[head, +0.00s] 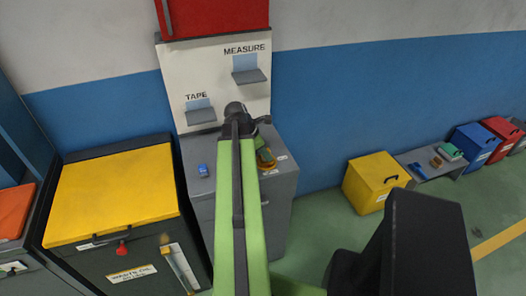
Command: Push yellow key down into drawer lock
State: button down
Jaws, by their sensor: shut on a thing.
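My green arm reaches forward over a grey drawer cabinet (284,180). My gripper (250,117) is at the arm's far end, above the cabinet's back part and in front of the white panel. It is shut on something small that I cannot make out. I cannot pick out the yellow key for sure. The drawer lock cannot be seen; my arm covers the middle of the cabinet.
A small blue item (203,170) lies on the cabinet top. The white panel (218,62) behind has TAPE and MEASURE shelves. A yellow-lidded waste oil bin (115,192) stands at left. A yellow box (375,181) stands at right, with open green floor (325,225) between it and the cabinet.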

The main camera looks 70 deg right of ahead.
aim_at(268, 149)
jog(key=shift+s+a+f+y+p, duration=0.2)
jog(key=shift+a+f+y+p, duration=0.2)
jog(key=shift+p, duration=0.2)
jog(key=shift+d+r+p, duration=0.4)
jog(key=shift+r+p, duration=0.25)
jog(key=shift+p, duration=0.25)
notch_tip(268, 149, up, 2)
jog(key=shift+r+p, duration=0.15)
jog(key=shift+p, duration=0.9)
jog(key=shift+w+d+r+p, duration=0.1)
jog(key=shift+w+r+p, duration=0.05)
jog(key=shift+r+p, duration=0.3)
jog(key=shift+f, duration=0.1)
